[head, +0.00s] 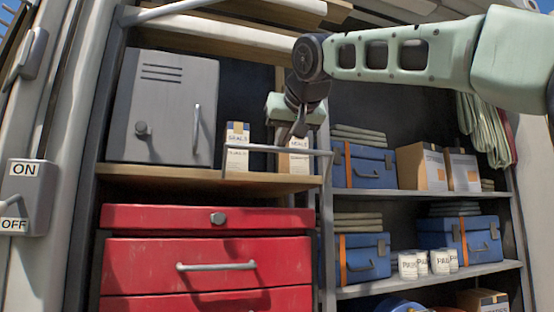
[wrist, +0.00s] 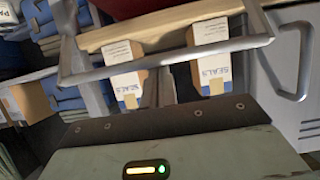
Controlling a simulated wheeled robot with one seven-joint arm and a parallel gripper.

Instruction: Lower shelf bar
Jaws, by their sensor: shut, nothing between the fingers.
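The shelf bar (head: 275,149) is a thin grey metal rail along the front of the wooden shelf, raised above the shelf's edge. It stands in front of two white-and-tan boxes labelled SEALS. In the wrist view, the bar (wrist: 165,58) crosses the upper part, with bent ends at both sides. My gripper (head: 299,130) is above the bar's right half, pointing down, in front of the right box. Its dark fingers (wrist: 159,86) are together and empty, with their tips close to the bar. I cannot tell whether they touch it.
The left SEALS box (head: 237,148) and right SEALS box (head: 299,157) stand behind the bar. A grey metal locker (head: 165,105) is at left, above a red drawer cabinet (head: 205,255). Blue cases (head: 368,167) and cartons fill the right shelves. An ON/OFF switch (head: 27,197) is far left.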

